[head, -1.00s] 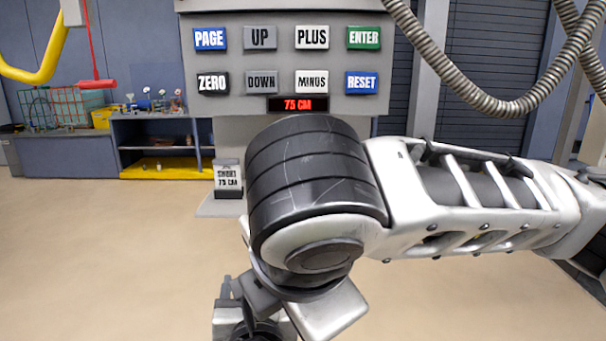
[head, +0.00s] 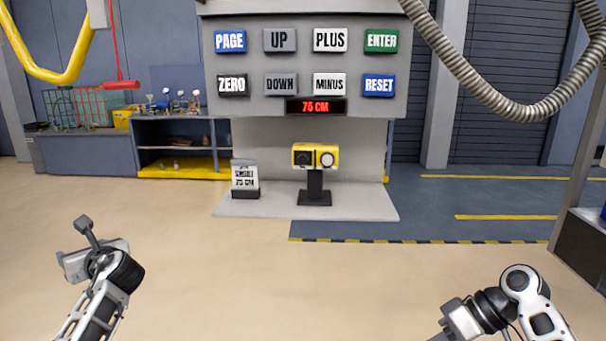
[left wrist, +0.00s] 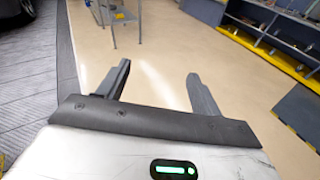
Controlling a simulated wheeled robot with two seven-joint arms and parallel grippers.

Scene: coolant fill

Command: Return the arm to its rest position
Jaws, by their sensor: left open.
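My left gripper (head: 84,232) is at the lower left of the head view, low over bare floor and away from the panel. In the left wrist view its two dark fingers (left wrist: 160,84) stand wide apart with nothing between them. My right arm (head: 515,300) is folded at the lower right of the head view. Its gripper end is partly cut off by the bottom edge, and its fingers cannot be made out. The button panel (head: 306,60) stands ahead, with a red display (head: 316,107) reading 75 CM. Neither arm touches it.
A shelf unit (head: 178,131) is at the left. A ribbed hose (head: 500,105) hangs at the upper right. The middle floor is clear.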

